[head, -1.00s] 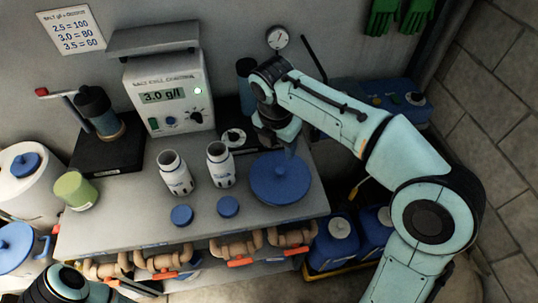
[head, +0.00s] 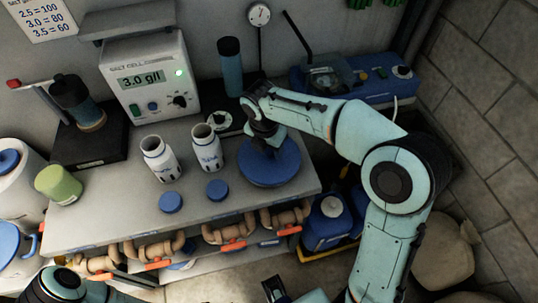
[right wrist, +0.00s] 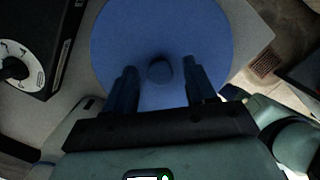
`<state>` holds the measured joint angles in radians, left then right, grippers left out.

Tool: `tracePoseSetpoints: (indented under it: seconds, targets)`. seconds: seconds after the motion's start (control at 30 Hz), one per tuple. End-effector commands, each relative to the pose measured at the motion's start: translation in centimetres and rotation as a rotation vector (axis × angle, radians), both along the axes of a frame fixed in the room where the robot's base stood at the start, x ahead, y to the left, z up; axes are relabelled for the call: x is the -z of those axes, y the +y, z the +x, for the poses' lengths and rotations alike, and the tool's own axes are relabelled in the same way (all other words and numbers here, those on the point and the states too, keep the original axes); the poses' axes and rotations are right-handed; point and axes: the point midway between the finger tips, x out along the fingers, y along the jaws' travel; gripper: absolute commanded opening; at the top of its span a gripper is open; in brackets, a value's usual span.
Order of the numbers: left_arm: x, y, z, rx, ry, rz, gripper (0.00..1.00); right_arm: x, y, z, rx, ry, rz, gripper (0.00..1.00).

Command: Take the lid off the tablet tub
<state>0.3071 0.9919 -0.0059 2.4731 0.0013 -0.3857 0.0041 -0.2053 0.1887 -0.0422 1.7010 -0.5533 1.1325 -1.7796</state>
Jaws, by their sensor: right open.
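The tablet tub's round blue lid (head: 283,172) sits at the right front of the bench. In the right wrist view the lid (right wrist: 160,25) fills the upper middle, with a small round knob (right wrist: 160,70) at its centre. My right gripper (head: 269,150) points down over the lid. In the right wrist view its two fingers (right wrist: 160,88) are open, one on each side of the knob, with gaps between; I cannot tell their exact height. The tub's body is hidden under the lid. My left arm shows at the lower left; its jaws cannot be made out.
Two open white bottles (head: 207,148) stand left of the lid, with two blue caps (head: 217,190) in front. A blue case (head: 365,80) is at the back right. Pipes run below the bench.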

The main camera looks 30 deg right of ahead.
Motion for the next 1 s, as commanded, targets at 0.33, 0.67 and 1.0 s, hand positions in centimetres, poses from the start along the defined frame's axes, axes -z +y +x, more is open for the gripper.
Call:
tracePoseSetpoints:
  seconds: [0.33,0.67,1.0]
  targets:
    - [0.1,0.0,0.0,0.0,0.0,0.0,0.43,0.5,-0.1,0.0,0.001,-0.001,0.001,0.43]
    - [0.1,0.0,0.0,0.0,0.0,0.0,0.43,0.5,-0.1,0.1,0.001,-0.001,0.0,0.0]
    - [-0.3,0.0,0.1,0.0,-0.002,0.001,0.43,-1.4,-0.1,0.1,0.0,-0.005,0.001,0.0]
